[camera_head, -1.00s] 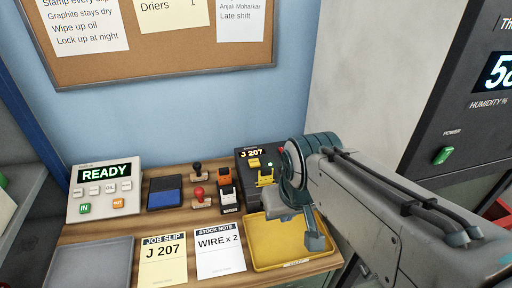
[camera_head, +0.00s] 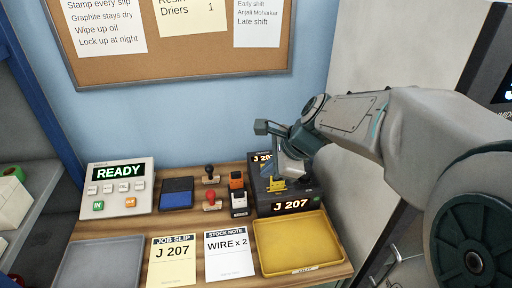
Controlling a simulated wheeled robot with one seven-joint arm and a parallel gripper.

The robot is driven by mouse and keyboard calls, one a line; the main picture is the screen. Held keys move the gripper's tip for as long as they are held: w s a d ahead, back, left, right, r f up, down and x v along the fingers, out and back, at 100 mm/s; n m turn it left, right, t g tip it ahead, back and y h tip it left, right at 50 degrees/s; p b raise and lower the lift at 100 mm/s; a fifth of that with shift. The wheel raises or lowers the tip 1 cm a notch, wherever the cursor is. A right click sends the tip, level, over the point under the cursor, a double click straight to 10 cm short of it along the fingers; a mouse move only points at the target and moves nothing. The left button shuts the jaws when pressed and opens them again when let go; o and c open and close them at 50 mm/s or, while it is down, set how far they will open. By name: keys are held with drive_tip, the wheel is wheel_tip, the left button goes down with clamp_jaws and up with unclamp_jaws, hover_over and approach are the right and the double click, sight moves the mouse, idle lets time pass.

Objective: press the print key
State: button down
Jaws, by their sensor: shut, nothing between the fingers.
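The black printer (camera_head: 262,205) stands at the back right of the wooden bench. Lit "J 207" lettering shows on its front, and a partly covered "J 20" shows at its upper left. A yellow part (camera_head: 277,185) is on its top; I cannot read a key label there. My gripper (camera_head: 271,174) reaches in from the right and points down over the printer top, close to the yellow part. It is shut and empty. Whether the tips touch anything cannot be told. My gripper hides some of the printer's top.
A yellow tray (camera_head: 298,268) is in front of the printer. Ink and stamps (camera_head: 211,199) stand to its left, then a blue pad (camera_head: 177,193) and a "READY" console (camera_head: 118,204). A job slip (camera_head: 171,272), a stock note (camera_head: 229,272) and a grey tray (camera_head: 70,284) lie in front.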

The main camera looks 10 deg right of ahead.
drive_tip(key=w+d+m+t, duration=0.1)
drive_tip(key=w+m, duration=0.6)
drive_tip(key=m, duration=0.2)
drive_tip(key=w+d+f+m+t, duration=0.1)
drive_tip(key=w+d+m+t, duration=0.1)
drive_tip(key=w+m, duration=0.6)
drive_tip(key=shift+d+f+m+y, duration=0.3)
drive_tip(key=shift+m+y, duration=0.1)
drive_tip(key=shift+m, duration=0.6)
wheel_tip(320, 180, down, 8)
drive_tip(key=b, duration=0.8)
drive_tip(key=shift+f, duration=0.4)
drive_tip(key=shift+f+b, duration=0.35)
drive_tip(key=shift+f, duration=0.05)
